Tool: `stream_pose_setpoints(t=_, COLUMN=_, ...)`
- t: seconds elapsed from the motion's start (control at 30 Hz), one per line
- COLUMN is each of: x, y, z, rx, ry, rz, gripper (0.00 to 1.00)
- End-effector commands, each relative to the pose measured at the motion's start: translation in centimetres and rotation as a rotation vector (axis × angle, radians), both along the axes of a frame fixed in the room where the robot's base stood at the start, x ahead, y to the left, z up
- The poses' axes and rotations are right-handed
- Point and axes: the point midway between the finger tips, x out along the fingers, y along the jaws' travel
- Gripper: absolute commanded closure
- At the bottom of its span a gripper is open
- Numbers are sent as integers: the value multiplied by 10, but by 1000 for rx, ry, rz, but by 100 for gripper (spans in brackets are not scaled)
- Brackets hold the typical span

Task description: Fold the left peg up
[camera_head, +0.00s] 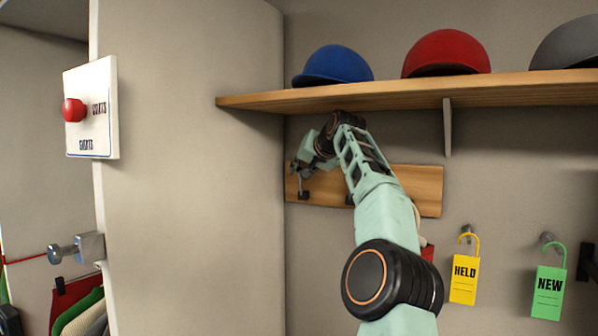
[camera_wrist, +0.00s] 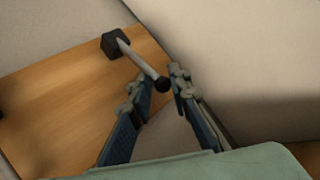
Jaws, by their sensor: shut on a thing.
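The left peg (camera_wrist: 137,59) is a grey rod with a dark square base and a black tip. Its base is on a wooden board (camera_wrist: 60,95), and the rod stands out from the board. My gripper (camera_wrist: 162,82) has its fingers on either side of the peg's black end and is shut on it. In the head view, my gripper (camera_head: 298,172) is at the left end of the wooden board (camera_head: 425,188), with the peg's dark base (camera_head: 304,195) just below. My arm hides much of the board's middle.
A wooden shelf (camera_head: 400,95) with a blue cap (camera_head: 335,66), a red cap (camera_head: 446,54) and a grey cap (camera_head: 570,46) runs close above my wrist. A wall panel (camera_head: 190,180) stands left. Yellow (camera_head: 464,280) and green (camera_head: 548,292) tags hang at lower right.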

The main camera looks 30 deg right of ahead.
Motion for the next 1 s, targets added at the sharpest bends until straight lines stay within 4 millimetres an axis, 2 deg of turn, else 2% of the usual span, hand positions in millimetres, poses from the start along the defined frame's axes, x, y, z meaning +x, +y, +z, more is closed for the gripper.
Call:
stream_pose_setpoints(t=0.03, x=1, y=3, z=-5, rx=9, ry=9, rz=6, gripper=100)
stream_pose_setpoints(t=0.37, x=1, y=3, z=-6, rx=10, ry=11, rz=7, gripper=100)
stream_pose_setpoints(t=0.4, x=1, y=3, z=-6, rx=10, ry=11, rz=7, gripper=78)
stream_pose_setpoints(t=0.53, x=1, y=2, z=-4, rx=7, ry=8, rz=5, gripper=64)
stream_pose_setpoints(t=1.0, x=-7, y=-1, z=2, rx=0, ry=3, rz=-1, gripper=64)
